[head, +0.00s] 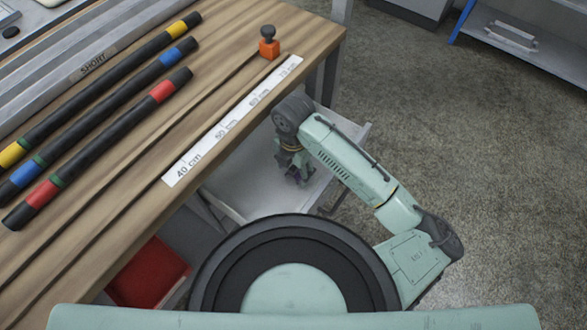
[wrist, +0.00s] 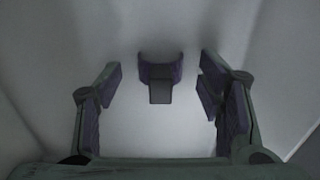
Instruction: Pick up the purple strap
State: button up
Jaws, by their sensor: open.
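The purple strap (wrist: 160,72) shows in the wrist view as a small dark purple curved piece with a narrower tab at its lower middle. It rests on the pale floor of a drawer-like tray (head: 226,186) below the bench top. My gripper (wrist: 160,84) is open, its two fingers left and right of the strap in the picture, with clear gaps on both sides. How far the strap lies beyond the fingertips I cannot tell. In the head view my gripper (head: 297,172) points down into the tray, and the strap cannot be made out there.
The wooden bench (head: 130,200) is at left, with its edge beside my arm. It holds several banded black hoses (head: 100,145), a white length scale (head: 235,120) and an orange stop (head: 268,46). A red bin (head: 148,272) is below. Tray walls surround my gripper. Floor at right is clear.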

jog(key=shift+c, duration=0.4)
jog(key=c, duration=1)
jog(key=shift+o, duration=0.2)
jog(key=shift+r, duration=0.15)
notch_tip(320, 180, up, 28)
jog(key=o, duration=0.4)
jog(key=shift+c, duration=0.2)
jog(key=c, duration=0.6)
